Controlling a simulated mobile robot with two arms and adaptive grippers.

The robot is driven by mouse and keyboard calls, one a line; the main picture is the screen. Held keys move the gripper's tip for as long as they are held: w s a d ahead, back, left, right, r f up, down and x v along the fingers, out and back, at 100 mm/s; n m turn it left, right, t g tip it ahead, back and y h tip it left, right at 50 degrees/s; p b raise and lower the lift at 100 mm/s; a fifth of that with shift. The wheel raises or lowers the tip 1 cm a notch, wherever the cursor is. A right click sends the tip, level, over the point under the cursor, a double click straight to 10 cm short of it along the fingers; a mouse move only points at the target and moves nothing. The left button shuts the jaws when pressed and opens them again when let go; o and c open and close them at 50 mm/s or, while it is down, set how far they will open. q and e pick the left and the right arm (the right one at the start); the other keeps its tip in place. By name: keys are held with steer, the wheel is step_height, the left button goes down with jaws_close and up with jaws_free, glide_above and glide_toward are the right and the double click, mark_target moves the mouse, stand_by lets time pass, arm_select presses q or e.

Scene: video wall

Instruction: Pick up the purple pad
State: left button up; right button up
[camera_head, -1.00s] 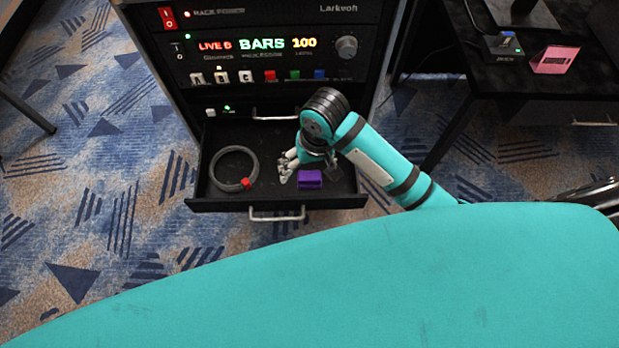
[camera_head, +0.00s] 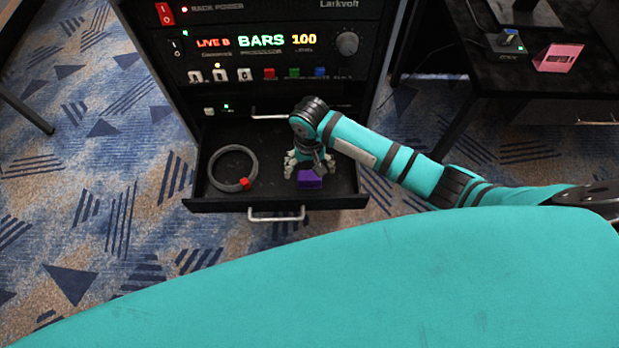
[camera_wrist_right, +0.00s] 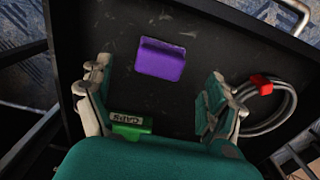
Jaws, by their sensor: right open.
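The purple pad (camera_head: 309,181) lies in the open black drawer (camera_head: 225,204), toward its front right, partly covered by my gripper in the head view. My right gripper (camera_head: 309,167) is over the drawer, just behind and above the pad. In the right wrist view the gripper (camera_wrist_right: 160,92) has its fingers spread wide and nothing between them. The pad (camera_wrist_right: 160,60) shows there beyond the fingertips, apart from both. My left gripper is not in view.
A grey cable coil with a red clip (camera_head: 245,184) lies in the drawer's left part. A green block marked with letters (camera_wrist_right: 131,126) sits near the left finger in the wrist view. The rack front (camera_head: 265,60) rises behind. A pink card (camera_head: 558,57) stands on the black table at right.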

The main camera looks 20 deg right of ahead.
mark_target(309, 176)
steer(key=shift+f+b, duration=0.4)
steer(key=shift+f, duration=2.4)
steer(key=shift+c, duration=0.2)
steer(key=c, duration=1.2)
steer(key=shift+r, duration=0.15)
step_height(309, 176, up, 10)
steer(key=shift+f+p, duration=0.1)
steer(key=shift+p, duration=0.75)
